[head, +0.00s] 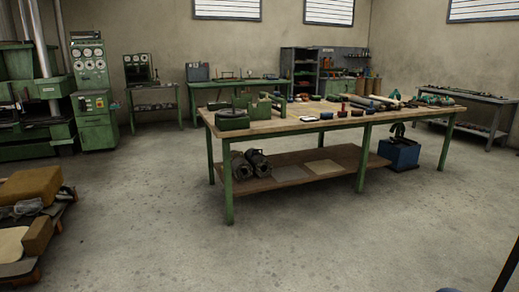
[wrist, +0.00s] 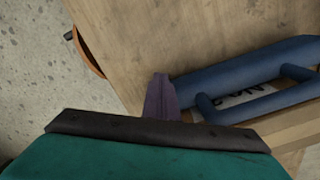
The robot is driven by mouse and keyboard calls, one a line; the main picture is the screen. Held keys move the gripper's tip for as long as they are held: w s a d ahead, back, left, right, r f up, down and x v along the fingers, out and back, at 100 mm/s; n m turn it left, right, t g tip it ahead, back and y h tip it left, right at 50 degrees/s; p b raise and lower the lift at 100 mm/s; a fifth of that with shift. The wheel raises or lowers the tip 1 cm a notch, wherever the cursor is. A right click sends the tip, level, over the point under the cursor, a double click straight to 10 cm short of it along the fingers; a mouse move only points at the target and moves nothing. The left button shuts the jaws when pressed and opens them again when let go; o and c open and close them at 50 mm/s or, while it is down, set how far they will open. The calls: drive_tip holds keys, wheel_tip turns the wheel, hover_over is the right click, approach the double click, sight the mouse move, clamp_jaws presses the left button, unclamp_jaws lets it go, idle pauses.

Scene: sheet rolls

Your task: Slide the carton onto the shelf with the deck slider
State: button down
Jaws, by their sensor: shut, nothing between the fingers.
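My gripper (wrist: 160,85) shows in the wrist view as narrow purple-grey fingers, shut and empty, beyond a teal body with a dark edge. The fingertips appear over a wooden surface (wrist: 150,35), close to a blue tubular handle (wrist: 245,72); I cannot tell whether they touch. A partly hidden label with dark print lies behind the handle. Whether this handle belongs to the deck slider is unclear. In the head view, a brown box-like block (head: 37,236) at the lower left may be the carton. The workbench has a low wooden shelf (head: 325,160). My gripper is outside the head view.
A green-legged workbench (head: 275,125) with several tools on top stands ahead. Two dark rolls (head: 248,163) lie on its low shelf. A blue box (head: 400,153) stands under its right end. A loaded pallet (head: 25,272) is at left. The concrete floor between is open.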

drive_tip(key=shift+w+d+p, duration=0.45)
drive_tip(key=shift+w+d, duration=0.15)
drive_tip(key=shift+d, duration=0.95)
drive_tip(key=shift+w+d+p, duration=0.45)
drive_tip(key=shift+w+d, duration=0.15)
drive_tip(key=shift+d, duration=1)
drive_tip(key=shift+w+d+p, duration=0.45)
drive_tip(key=shift+w+d, duration=0.15)
drive_tip(key=shift+d, duration=0.95)
drive_tip(key=shift+a, duration=0.15)
drive_tip(key=shift+s+a, duration=0.25)
drive_tip(key=shift+a, duration=0.3)
drive_tip(key=shift+s+a, duration=0.2)
drive_tip(key=shift+a, duration=0.35)
